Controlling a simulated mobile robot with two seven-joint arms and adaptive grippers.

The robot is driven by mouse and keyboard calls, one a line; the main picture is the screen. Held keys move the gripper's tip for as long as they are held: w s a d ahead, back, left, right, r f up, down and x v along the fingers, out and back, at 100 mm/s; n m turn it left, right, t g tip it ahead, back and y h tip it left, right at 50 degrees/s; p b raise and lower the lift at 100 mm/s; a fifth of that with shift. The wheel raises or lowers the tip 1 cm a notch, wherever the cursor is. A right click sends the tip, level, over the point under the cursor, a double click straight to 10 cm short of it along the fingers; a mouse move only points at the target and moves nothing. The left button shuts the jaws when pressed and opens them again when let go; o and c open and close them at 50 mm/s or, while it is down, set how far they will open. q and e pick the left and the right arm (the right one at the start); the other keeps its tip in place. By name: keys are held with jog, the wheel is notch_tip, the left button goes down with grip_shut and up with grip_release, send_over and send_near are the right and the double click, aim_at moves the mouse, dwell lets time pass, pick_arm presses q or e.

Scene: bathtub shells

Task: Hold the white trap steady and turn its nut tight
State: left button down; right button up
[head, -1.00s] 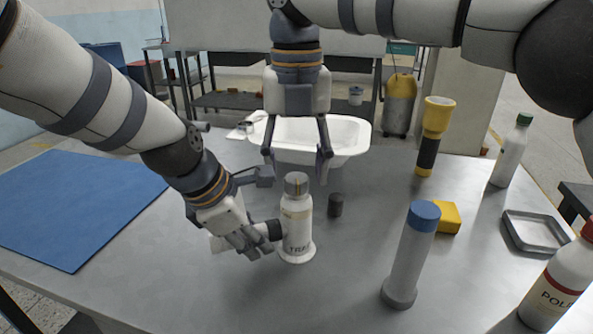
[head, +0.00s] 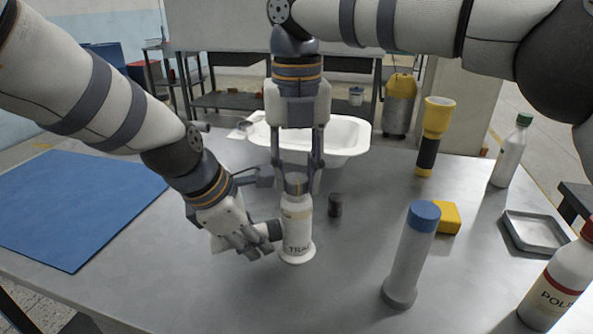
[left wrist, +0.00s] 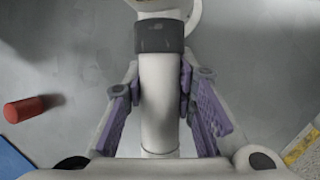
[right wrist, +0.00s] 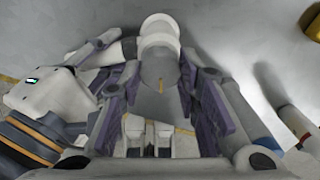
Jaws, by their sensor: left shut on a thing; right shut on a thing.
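The white trap (head: 297,230) stands upright on the metal table in the head view, with "TRA" readable on its body. Its side pipe (left wrist: 160,100) has a dark collar (left wrist: 160,36). My left gripper (head: 247,243) is shut on that pipe, left of the body. The grey nut (head: 296,185) with a thin orange mark sits on top of the trap. My right gripper (head: 297,187) points down from above and is shut on the nut, a finger on each side. The nut also shows between the fingers in the right wrist view (right wrist: 160,72). The fingers partly hide it.
A dark cylinder (head: 335,205) stands just right of the trap. A blue-capped grey tube (head: 410,260), yellow block (head: 447,217), flashlight (head: 432,135), bottles and a grey tray (head: 538,233) are further right. A white basin (head: 345,135) is behind, a blue mat (head: 75,205) left.

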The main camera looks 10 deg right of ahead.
jog(key=n, duration=0.3)
jog(key=shift+n, duration=0.4)
jog(key=n, duration=0.4)
jog(key=shift+d+n, duration=0.1)
jog(key=shift+n, duration=0.2)
jog(key=n, duration=0.4)
jog(key=shift+w+f+n, duration=0.1)
jog(key=shift+n, duration=1.9)
jog(key=o, duration=1.2)
